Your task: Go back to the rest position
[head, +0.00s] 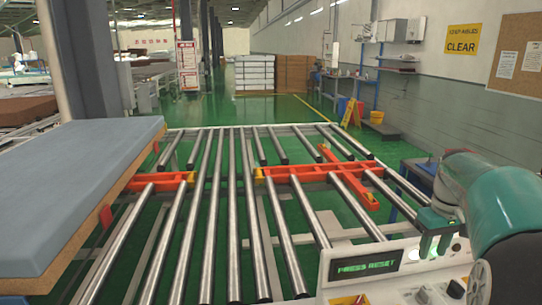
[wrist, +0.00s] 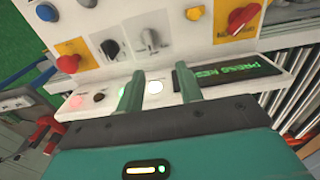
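My gripper (head: 430,246) is at the right of the head view, over the white control panel (head: 338,272). In the wrist view my gripper (wrist: 159,93) has its two green fingers apart, with nothing held between them. A lit white button (wrist: 155,87) shows between the fingers. A lit red button (wrist: 75,102) and a dark button (wrist: 98,97) are left of them. The display (head: 365,267) reads "PRESS RESET"; it also shows right of the fingers in the wrist view (wrist: 228,75). Whether the fingers touch the panel cannot be told.
A roller conveyor (head: 233,212) with orange-red bars (head: 312,172) fills the middle. A blue-grey mattress (head: 70,185) lies on a brown layer at left. A red knob on a yellow plate (wrist: 243,18) and other knobs sit on the panel. Green floor (head: 290,108) is open behind.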

